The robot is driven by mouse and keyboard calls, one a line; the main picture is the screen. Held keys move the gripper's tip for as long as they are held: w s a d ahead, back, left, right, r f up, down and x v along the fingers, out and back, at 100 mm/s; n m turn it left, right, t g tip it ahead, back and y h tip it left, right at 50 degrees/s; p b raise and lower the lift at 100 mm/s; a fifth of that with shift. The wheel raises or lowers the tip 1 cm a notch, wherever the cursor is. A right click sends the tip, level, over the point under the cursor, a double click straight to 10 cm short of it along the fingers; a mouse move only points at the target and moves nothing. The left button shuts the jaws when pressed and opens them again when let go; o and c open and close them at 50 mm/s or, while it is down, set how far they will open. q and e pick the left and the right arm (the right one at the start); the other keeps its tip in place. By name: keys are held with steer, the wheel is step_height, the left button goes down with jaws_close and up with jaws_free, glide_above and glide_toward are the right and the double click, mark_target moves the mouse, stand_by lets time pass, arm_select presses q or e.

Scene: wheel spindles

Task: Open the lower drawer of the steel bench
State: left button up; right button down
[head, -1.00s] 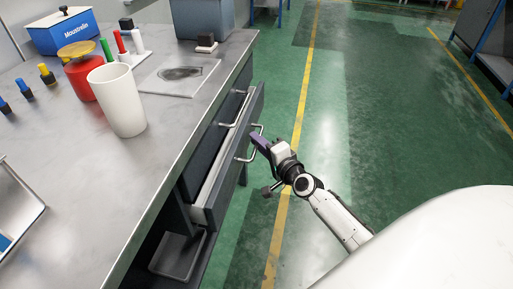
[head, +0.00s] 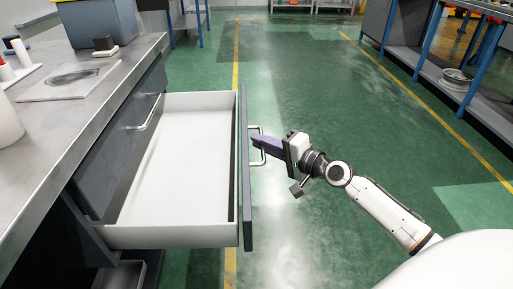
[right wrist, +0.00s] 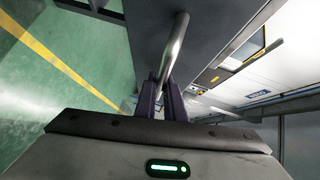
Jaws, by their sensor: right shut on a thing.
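The lower drawer (head: 175,170) of the steel bench (head: 92,108) stands far out, and its white inside looks empty. Its dark front panel (head: 246,190) carries a metal bar handle (head: 263,130). My right gripper (head: 257,144) is shut on that handle; in the right wrist view its two purple fingers (right wrist: 161,98) are around the silver bar (right wrist: 177,45). The upper drawer's handle (head: 148,112) shows on the bench side, with that drawer shut. My left gripper is not in view.
On the bench top are a grey bin (head: 100,20), a black block (head: 103,43), a flat plate (head: 72,82) and part of a white cup (head: 8,125). A blue-framed shelf (head: 455,80) stands at the right.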

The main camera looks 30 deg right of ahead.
steer(key=shift+d, duration=0.15)
steer(key=c, duration=2.1)
jaws_free()
steer(key=shift+s, duration=0.1)
steer(key=v, duration=1)
steer(key=shift+s+b, duration=0.1)
steer(key=shift+b, duration=0.2)
